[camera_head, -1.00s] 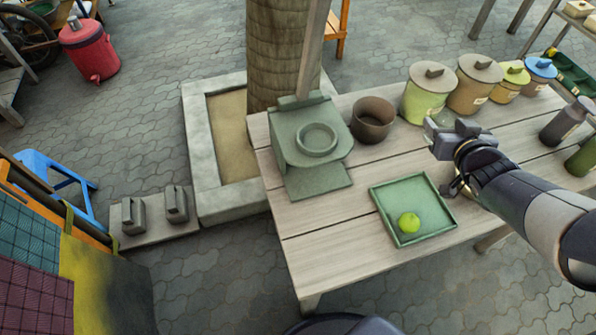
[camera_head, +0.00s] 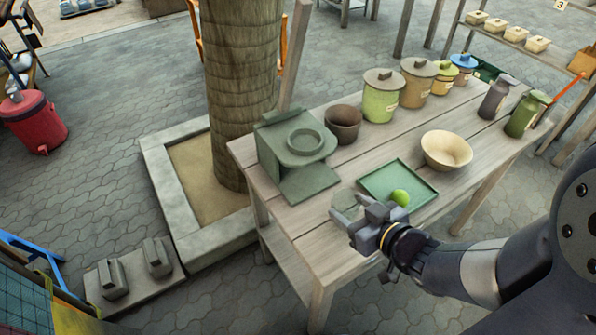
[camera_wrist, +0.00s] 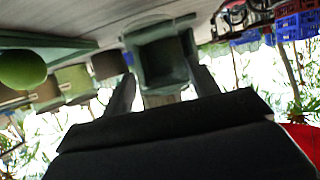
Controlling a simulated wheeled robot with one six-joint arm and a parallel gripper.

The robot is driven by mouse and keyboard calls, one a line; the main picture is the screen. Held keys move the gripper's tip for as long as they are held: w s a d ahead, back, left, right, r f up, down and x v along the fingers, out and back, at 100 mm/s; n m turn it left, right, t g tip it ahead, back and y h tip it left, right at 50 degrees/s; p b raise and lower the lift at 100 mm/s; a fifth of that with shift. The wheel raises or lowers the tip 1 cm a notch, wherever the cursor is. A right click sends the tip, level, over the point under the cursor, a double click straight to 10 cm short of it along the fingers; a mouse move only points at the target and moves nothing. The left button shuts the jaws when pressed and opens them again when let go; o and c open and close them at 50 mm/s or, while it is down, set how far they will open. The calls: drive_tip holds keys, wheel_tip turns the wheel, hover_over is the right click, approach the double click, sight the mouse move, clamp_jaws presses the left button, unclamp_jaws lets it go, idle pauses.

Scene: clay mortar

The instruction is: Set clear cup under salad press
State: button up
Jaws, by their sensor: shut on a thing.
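The salad press (camera_head: 292,140) is a grey-green stand on the left end of the table, with a round ring on top, a flat plate in front and a lever rising behind. It also shows between my fingers in the wrist view (camera_wrist: 160,62). My gripper (camera_head: 349,207) is above the table's front edge, right of and nearer than the press, below the green tray in the head view. It is shut on the clear cup, which is so transparent that its outline and tilt hardly show. The cup is apart from the press.
A green tray (camera_head: 374,178) holds a lime (camera_head: 400,198). A brown pot (camera_head: 343,124) stands beside the press. A cream bowl (camera_head: 446,150), several lidded jars (camera_head: 381,100) and two bottles (camera_head: 497,98) stand farther right. A tree trunk (camera_head: 240,90) rises behind the press.

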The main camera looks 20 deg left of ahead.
drive_tip(key=w+a, duration=0.3)
drive_tip(key=a, duration=0.1)
drive_tip(key=w+a, duration=0.7)
drive_tip(key=a, duration=0.1)
drive_tip(key=shift+w+a, duration=0.15)
drive_tip(key=shift+w, duration=0.1)
drive_tip(key=shift+f+b, duration=0.3)
drive_tip(key=shift+f, duration=0.2)
drive_tip(key=o, duration=1.1)
drive_tip(key=shift+c, duration=0.2)
drive_tip(key=shift+r, duration=0.15)
